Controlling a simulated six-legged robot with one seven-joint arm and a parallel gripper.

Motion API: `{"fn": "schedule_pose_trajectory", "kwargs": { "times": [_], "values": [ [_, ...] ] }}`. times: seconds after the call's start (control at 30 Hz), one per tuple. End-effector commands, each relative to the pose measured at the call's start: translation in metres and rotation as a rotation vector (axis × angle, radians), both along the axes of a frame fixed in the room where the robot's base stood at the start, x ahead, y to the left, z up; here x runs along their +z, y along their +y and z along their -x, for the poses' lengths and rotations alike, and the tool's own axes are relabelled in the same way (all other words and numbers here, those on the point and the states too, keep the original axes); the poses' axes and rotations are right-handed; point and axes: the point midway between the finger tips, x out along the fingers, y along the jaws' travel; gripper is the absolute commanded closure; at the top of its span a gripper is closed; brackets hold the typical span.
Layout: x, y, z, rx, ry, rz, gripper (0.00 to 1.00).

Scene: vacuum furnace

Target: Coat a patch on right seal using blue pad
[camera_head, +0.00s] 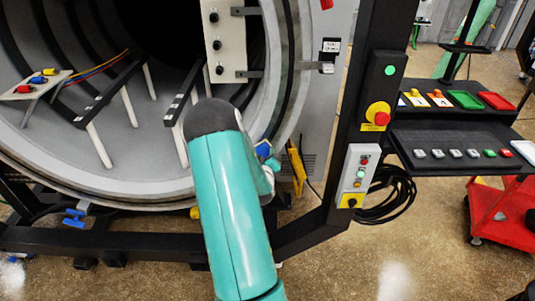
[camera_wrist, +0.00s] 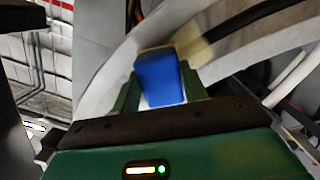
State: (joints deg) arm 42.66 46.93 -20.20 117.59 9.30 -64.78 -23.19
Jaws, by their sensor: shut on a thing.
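The blue pad (camera_wrist: 160,82) is held between the two green fingers of my gripper (camera_wrist: 160,92) in the wrist view. Its far end meets or overlaps a pale yellowish patch (camera_wrist: 190,42) on the curved grey rim; I cannot tell whether they touch. In the head view a bit of the blue pad (camera_head: 263,149) shows beside my teal arm, at the lower right of the round furnace opening. My gripper is mostly hidden behind the arm there. The right seal seems to be the dark curved band (camera_wrist: 240,27) along the rim; the pad covers part of this area.
The furnace chamber (camera_head: 60,140) with black rails is at left. A white panel with black knobs (camera_head: 222,45) hangs at its opening. A black post (camera_head: 350,130) with an emergency stop (camera_head: 378,113) stands at right. Shelves with coloured parts (camera_head: 465,150) and a red cart (camera_head: 497,215) lie beyond.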

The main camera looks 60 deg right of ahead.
Motion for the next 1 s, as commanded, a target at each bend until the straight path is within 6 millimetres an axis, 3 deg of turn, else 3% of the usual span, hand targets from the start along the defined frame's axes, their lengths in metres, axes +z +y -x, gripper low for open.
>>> {"fn": "schedule_pose_trajectory", "kwargs": {
  "times": [0.3,0.5,1.0],
  "values": [
    [-0.023,0.005,-0.012,0.001,0.001,-0.002,0.75],
    [-0.028,0.005,-0.017,0.001,0.001,0.001,0.75],
    [0.000,-0.002,-0.002,-0.002,-0.003,0.005,0.75]
  ]
}}
